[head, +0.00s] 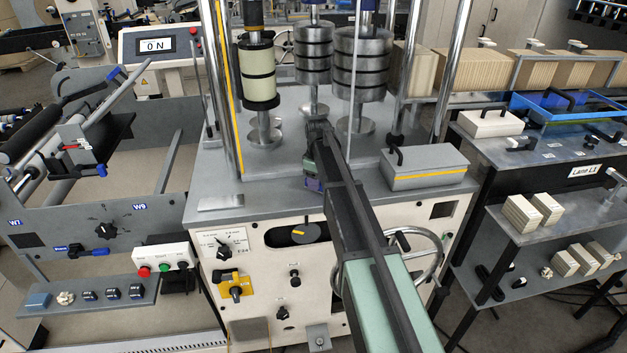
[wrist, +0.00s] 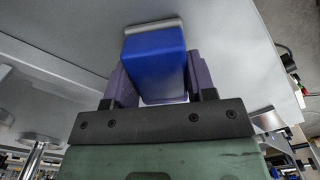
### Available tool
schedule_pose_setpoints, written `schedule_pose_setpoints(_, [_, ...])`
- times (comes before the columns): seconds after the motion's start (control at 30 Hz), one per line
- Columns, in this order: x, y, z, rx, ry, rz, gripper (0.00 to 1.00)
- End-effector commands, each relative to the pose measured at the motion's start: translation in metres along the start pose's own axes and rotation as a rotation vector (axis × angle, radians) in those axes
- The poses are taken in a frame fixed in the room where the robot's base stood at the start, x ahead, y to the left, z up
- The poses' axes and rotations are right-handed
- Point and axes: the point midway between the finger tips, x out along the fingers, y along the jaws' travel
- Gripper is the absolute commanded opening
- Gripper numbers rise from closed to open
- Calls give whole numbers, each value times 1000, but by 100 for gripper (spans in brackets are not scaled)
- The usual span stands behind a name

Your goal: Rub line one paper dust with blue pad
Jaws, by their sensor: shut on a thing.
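My gripper (wrist: 152,85) is shut on a blue pad (wrist: 155,50), its purple fingers on both sides of the block. A light grey strip edges the pad's far end, which lies at or very close to a plain grey surface (wrist: 230,50); whether they touch I cannot tell. In the head view my gripper (head: 313,184) points down at the front of the grey machine top (head: 270,190), below the steel roller stacks. The pad is mostly hidden there. I cannot make out any paper dust in either view.
A grey box with a yellow stripe (head: 425,170) stands right of my arm, above a handwheel (head: 432,250). Steel posts (head: 225,90) rise from the machine top. A right rack (head: 545,225) carries a lane label.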

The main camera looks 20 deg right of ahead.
Motion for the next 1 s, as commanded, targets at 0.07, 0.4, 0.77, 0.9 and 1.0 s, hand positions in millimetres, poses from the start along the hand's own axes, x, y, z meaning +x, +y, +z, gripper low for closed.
schedule_pose_setpoints(0.07, [0,2,2,1,0,0,25])
schedule_pose_setpoints(0.4, [3,21,26,1,0,0,25])
schedule_pose_setpoints(0.77, [0,17,20,-1,0,0,25])
schedule_pose_setpoints(0.9, [-1,7,8,-2,0,0,25])
schedule_pose_setpoints(1.0, [-1,1,1,-1,0,0,25])
